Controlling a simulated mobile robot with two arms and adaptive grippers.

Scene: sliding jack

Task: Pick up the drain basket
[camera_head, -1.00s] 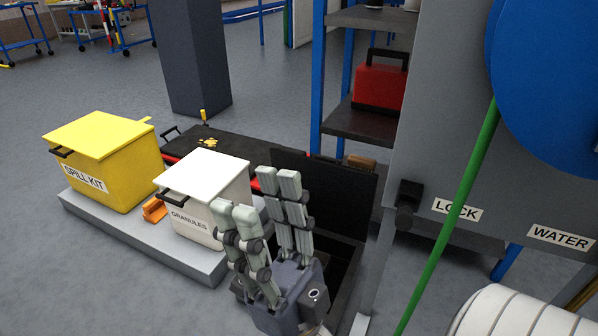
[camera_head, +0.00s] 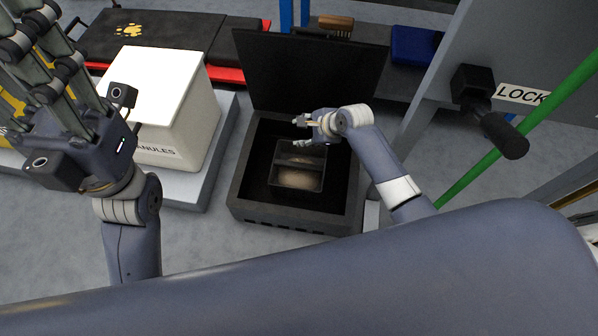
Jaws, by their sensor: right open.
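The drain basket (camera_head: 320,178) is a small dark square basket with a bar across it and something brownish inside. It sits in the open dark floor box (camera_head: 245,190), whose black lid (camera_head: 310,75) stands upright behind. My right gripper (camera_head: 301,131) comes in from the right over the box. It is open and empty, just above the basket's back right part, its fingers pointing left. I cannot tell whether it touches the basket. My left gripper (camera_head: 42,60) is large at the left, fingers up, apart and empty, away from the basket.
A white granules bin (camera_head: 160,95) stands on a grey platform (camera_head: 215,150) left of the box. A grey panel with a black lock handle (camera_head: 490,115) and a green pole (camera_head: 535,125) stand at the right. A brown brush (camera_head: 336,22) lies behind the lid.

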